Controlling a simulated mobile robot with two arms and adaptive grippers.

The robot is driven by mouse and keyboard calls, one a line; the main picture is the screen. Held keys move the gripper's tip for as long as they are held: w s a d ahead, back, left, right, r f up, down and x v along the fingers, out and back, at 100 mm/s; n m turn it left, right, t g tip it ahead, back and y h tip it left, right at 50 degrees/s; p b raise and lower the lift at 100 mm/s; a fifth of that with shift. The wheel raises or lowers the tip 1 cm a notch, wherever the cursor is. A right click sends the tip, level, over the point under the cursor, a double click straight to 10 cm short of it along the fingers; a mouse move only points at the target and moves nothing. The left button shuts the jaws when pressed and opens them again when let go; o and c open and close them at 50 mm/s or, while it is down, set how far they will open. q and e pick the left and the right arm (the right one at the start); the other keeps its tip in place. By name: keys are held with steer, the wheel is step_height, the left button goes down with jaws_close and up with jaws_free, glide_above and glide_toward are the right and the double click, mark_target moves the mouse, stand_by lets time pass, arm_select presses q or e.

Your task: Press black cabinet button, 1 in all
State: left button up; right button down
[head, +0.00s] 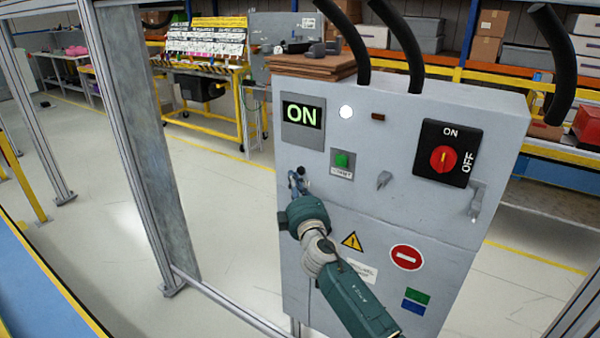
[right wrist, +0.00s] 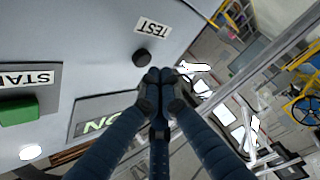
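The grey cabinet (head: 380,130) stands upright in the head view. Its small black button (head: 301,171) is on the front face, left of the green start button (head: 341,160). In the right wrist view the black button (right wrist: 142,56) sits beside a white TEST label (right wrist: 152,27). My right gripper (head: 296,183) is at the cabinet's left front, close to the black button. In the right wrist view its fingertips (right wrist: 159,77) are together and empty, just below and right of the button, with a small gap in the picture. My left gripper is out of view.
The cabinet also bears a lit ON display (head: 302,113), a white lamp (head: 346,112) and a red rotary switch (head: 443,159). Brown boards (head: 312,66) lie on top and thick black cables rise from it. A metal frame post (head: 125,130) stands to the left.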

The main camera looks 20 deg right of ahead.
steer(key=shift+w+d, duration=0.25)
steer(key=shift+d, duration=0.1)
steer(key=shift+w+d+b, duration=0.25)
steer(key=shift+d+b, duration=0.1)
steer(key=shift+b, duration=0.05)
stand_by(0.8)
stand_by(0.4)
steer(key=shift+s+a, duration=0.55)
steer(key=shift+a, duration=0.1)
steer(key=shift+a, duration=0.1)
steer(key=shift+s+a+p, duration=0.15)
steer(key=shift+s+a, duration=0.6)
steer(key=shift+a, duration=0.2)
steer(key=shift+s+a+p, duration=0.15)
steer(key=shift+s+a, duration=0.6)
steer(key=shift+a, duration=0.2)
